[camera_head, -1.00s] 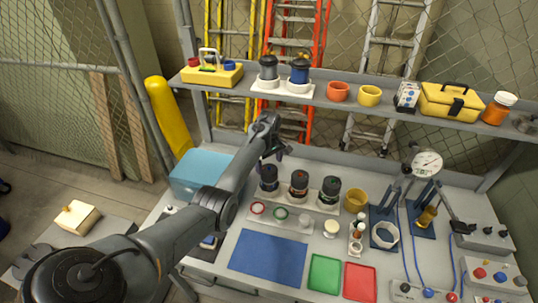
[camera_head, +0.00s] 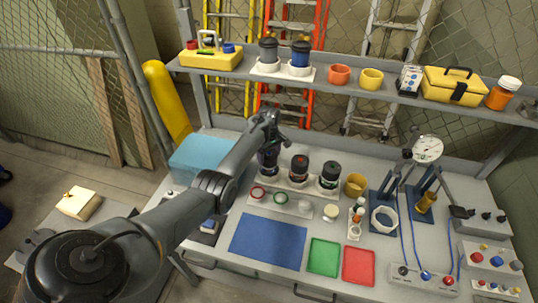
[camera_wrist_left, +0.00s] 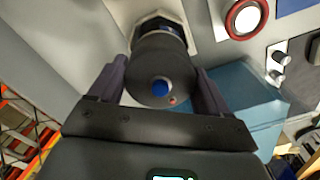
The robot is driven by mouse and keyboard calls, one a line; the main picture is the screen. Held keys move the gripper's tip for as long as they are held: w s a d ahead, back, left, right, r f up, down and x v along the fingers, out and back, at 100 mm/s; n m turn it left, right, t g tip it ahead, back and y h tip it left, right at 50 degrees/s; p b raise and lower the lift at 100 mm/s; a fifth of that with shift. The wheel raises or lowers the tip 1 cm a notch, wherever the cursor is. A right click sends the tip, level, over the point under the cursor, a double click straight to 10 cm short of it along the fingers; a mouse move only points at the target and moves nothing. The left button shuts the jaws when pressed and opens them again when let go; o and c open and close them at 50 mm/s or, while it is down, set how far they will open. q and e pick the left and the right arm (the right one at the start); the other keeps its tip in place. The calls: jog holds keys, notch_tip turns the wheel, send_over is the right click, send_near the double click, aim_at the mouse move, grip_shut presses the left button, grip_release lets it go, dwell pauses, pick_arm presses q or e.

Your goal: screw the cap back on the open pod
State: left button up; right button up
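My left gripper (camera_head: 268,143) is lowered over the leftmost of three dark-capped pods on the bench, the left pod (camera_head: 268,165). In the left wrist view, a black round cap (camera_wrist_left: 150,62) with a blue centre lies between the two fingers (camera_wrist_left: 160,88). The fingers stand close on both sides of it; firm contact does not show. A middle pod (camera_head: 299,170) with red marking and a right pod (camera_head: 329,176) with green marking stand beside it. I cannot tell which pod is open. My right gripper is not in view.
A light blue box (camera_head: 200,158) stands left. A blue mat (camera_head: 267,242) is clear. The loaded shelf (camera_head: 330,92) runs behind.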

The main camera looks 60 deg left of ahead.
pick_arm(q)
jog(key=shift+c, duration=1.1)
jog(key=o, duration=0.4)
jog(key=shift+c, duration=0.2)
jog(key=c, duration=0.4)
